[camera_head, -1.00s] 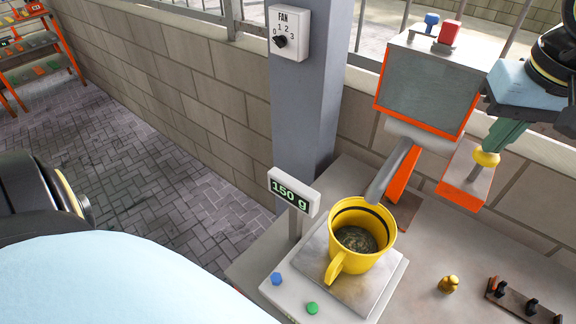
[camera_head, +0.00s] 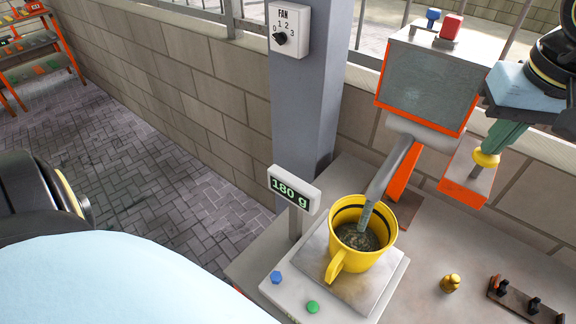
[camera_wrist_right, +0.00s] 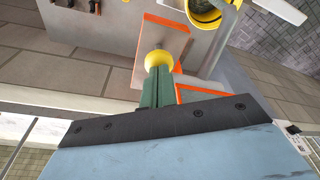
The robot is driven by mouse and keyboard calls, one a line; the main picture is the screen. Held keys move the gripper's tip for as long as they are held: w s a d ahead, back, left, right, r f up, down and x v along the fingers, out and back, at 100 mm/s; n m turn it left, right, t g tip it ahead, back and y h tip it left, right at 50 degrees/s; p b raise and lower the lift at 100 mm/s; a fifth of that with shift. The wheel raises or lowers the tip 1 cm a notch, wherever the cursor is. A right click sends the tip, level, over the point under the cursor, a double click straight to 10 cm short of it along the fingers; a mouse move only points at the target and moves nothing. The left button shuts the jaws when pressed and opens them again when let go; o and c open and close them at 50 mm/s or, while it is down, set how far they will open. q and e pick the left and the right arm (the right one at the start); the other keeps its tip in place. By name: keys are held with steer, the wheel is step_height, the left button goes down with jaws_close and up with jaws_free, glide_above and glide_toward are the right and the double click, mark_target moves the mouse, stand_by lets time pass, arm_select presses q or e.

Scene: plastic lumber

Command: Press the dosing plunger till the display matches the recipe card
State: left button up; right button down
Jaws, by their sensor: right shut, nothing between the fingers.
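The dosing plunger's yellow knob (camera_head: 486,160) sits on a short rod above an orange-edged block on the dispenser. My right gripper (camera_head: 491,149) is shut and empty, its green fingertips against the top of the knob. The wrist view also shows the fingertips (camera_wrist_right: 156,71) at the yellow knob (camera_wrist_right: 157,58). The display (camera_head: 292,190) reads 180 g. A yellow mug (camera_head: 343,262) stands on the scale (camera_head: 352,289) under the grey spout (camera_head: 390,170). Grey-green material runs from the spout into the mug. I cannot make out a recipe card. My left gripper is out of view.
The dispenser's grey, orange-rimmed hopper (camera_head: 425,88) stands by the wall. A small brass weight (camera_head: 450,284) and a dark strip with several pegs (camera_head: 525,303) lie right of the scale. A grey post (camera_head: 303,120) carries a fan dial (camera_head: 288,32).

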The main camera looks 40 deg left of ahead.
steer(key=shift+r+p, duration=1.45)
steer(key=shift+r, duration=0.9)
stand_by(0.4)
